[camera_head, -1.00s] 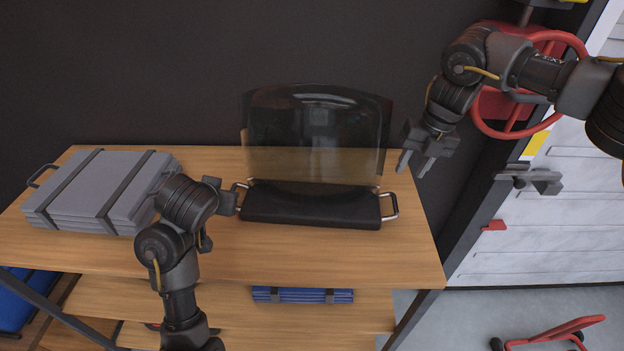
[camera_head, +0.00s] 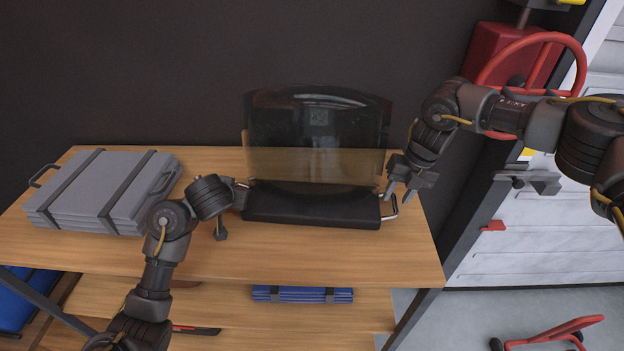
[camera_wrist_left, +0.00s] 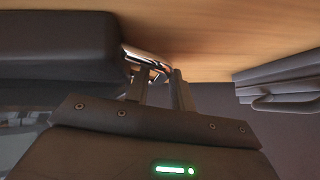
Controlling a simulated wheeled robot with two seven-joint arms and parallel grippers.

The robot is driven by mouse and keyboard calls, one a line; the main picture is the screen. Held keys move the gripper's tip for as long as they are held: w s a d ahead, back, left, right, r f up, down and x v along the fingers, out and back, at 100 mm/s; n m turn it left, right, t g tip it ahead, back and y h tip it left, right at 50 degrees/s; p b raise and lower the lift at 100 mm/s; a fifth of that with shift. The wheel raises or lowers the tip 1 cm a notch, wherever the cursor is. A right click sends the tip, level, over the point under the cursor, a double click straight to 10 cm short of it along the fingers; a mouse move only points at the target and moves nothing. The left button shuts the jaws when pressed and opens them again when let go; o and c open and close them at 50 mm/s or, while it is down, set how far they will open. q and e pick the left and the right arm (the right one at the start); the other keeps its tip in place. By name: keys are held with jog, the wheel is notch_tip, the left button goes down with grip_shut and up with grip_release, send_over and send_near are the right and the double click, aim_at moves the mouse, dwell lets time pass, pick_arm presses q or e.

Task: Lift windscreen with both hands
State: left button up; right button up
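The windscreen (camera_head: 318,125) is a clear, dark-tinted panel standing upright on a black padded base (camera_head: 310,207) on the wooden bench. A metal handle sticks out at each end of the base. My left gripper (camera_wrist_left: 160,78) is open at the left handle (camera_wrist_left: 145,57), whose metal bar shows at its fingertips; in the head view my wrist mostly hides this gripper. My right gripper (camera_head: 398,195) is open, pointing down, with its fingertips close to the right handle (camera_head: 393,210). I cannot tell whether they touch it.
A grey strapped case stack (camera_head: 103,190) lies on the bench (camera_head: 300,255) to the left; its edge shows in the wrist view. A blue folded bundle (camera_head: 302,294) sits on the shelf below. A red wheel (camera_head: 575,75) stands behind my right arm. The bench front is clear.

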pick_arm(q)
jog(key=shift+w+a+f, duration=0.15)
jog(key=shift+w+f, duration=0.2)
jog(key=shift+f, duration=0.1)
pick_arm(e)
jog(key=shift+s+a+f, duration=0.1)
jog(key=shift+f, duration=0.5)
pick_arm(q)
jog(key=c, duration=0.4)
pick_arm(e)
jog(key=c, duration=0.4)
pick_arm(q)
grip_shut()
pick_arm(e)
grip_shut()
